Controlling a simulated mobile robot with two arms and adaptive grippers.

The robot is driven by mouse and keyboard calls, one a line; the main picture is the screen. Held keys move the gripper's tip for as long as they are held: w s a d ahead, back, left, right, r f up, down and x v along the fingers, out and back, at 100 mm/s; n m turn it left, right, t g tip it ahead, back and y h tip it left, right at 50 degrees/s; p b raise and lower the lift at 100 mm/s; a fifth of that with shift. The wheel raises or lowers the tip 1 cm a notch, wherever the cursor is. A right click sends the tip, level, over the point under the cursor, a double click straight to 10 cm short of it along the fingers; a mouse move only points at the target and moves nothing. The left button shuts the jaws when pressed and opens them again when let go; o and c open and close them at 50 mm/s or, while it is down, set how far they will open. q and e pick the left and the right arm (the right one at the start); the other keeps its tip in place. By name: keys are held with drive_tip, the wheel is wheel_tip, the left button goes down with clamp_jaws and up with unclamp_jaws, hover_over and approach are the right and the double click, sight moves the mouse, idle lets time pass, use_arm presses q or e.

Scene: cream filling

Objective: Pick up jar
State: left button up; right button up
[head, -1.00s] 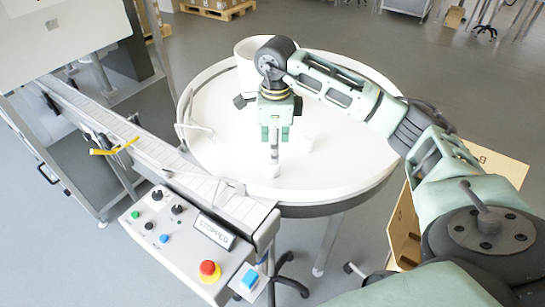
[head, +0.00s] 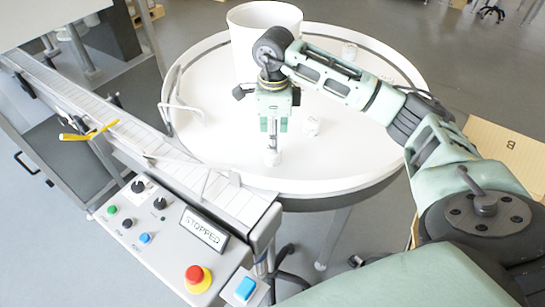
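My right gripper (head: 272,146) reaches down over the round white table from the right. Its fingers point down at a small white jar (head: 272,158) standing on the table near the front. The fingertips are at the jar's top and partly cover it; the fingers overlap in this view, so I cannot tell whether they are closed on it. My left gripper is out of view.
The round white table (head: 350,165) has a raised rim. A large white bucket (head: 262,18) stands at its back. A conveyor (head: 140,140) runs along the left, with a control panel (head: 170,235) reading STOPPED. A cardboard box (head: 500,150) is at the right.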

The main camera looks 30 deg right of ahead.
drive_tip(key=f+p, duration=0.1)
drive_tip(key=f, duration=0.1)
drive_tip(key=shift+s+a+f+p, duration=0.15)
drive_tip(key=shift+a+f+p, duration=0.05)
drive_tip(key=shift+f+p, duration=0.15)
wheel_tip(320, 180, down, 4)
drive_tip(key=shift+r+p, duration=0.2)
drive_tip(key=shift+p, duration=0.55)
drive_tip(key=shift+f, duration=0.25)
drive_tip(key=shift+c, duration=1.4)
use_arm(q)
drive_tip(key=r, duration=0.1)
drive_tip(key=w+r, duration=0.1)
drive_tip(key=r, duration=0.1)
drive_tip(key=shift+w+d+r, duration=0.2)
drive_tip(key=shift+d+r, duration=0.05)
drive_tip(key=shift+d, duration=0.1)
use_arm(e)
drive_tip(key=c, duration=0.9)
